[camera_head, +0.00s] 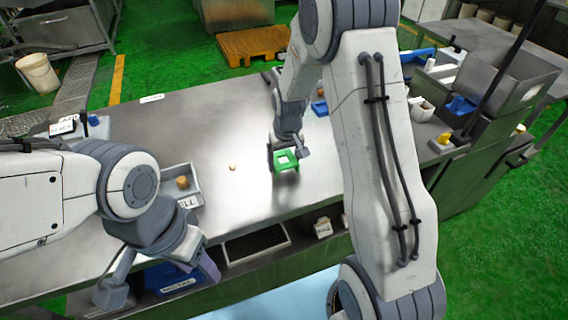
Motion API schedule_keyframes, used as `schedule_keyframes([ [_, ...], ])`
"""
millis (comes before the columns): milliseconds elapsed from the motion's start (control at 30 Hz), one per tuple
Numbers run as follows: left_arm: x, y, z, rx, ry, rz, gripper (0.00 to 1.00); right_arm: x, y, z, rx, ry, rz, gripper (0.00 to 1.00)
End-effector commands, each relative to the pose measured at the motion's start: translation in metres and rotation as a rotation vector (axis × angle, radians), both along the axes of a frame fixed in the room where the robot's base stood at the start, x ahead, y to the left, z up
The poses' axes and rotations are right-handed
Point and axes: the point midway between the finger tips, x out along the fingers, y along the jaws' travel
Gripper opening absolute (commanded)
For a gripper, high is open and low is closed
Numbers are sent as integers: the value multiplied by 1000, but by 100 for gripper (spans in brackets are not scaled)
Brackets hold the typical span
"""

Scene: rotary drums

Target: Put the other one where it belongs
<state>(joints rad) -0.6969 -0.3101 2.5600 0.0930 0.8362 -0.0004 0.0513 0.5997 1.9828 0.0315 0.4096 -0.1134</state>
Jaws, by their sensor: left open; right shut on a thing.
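My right gripper (287,150) reaches down over the middle of the metal table (210,140). It is shut on a green thing (280,165) with a pale patch on top. Whether the green thing touches the table is hard to tell. A small beige piece (232,167) lies on the table to the left of the green thing. A grey tray (196,201) with a partly hidden label holds a brown piece (183,182). My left gripper (112,294) is open, low at the front left, apart from these things.
A blue bin (170,276) with a white label sits below the table's front edge at the left. Bins and blue items crowd the right side behind my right arm.

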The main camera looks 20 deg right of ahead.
Motion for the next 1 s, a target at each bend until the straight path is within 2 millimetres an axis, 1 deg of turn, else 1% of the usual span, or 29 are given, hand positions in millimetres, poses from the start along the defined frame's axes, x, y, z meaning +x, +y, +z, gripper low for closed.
schedule_keyframes([
  [67,0,0,3,0,0,0,50,-1,0,-12,1,5,0,26],
  [167,0,0,4,0,0,0,50,-1,0,-20,0,2,0,26],
  [433,0,0,3,0,0,0,50,0,0,-21,0,0,0,26],
  [533,0,0,1,0,0,0,50,0,0,-25,0,0,0,26],
  [567,0,0,1,0,0,0,50,0,0,-24,0,0,0,95],
  [600,0,0,2,0,0,0,50,0,0,-23,0,0,0,100],
  [833,0,0,3,0,0,0,50,0,0,-22,0,0,0,100],
  [933,0,0,3,0,0,0,50,0,-1,-16,0,-2,0,100],
  [1000,0,0,2,0,0,0,50,-1,-1,-7,0,-4,0,100],
])
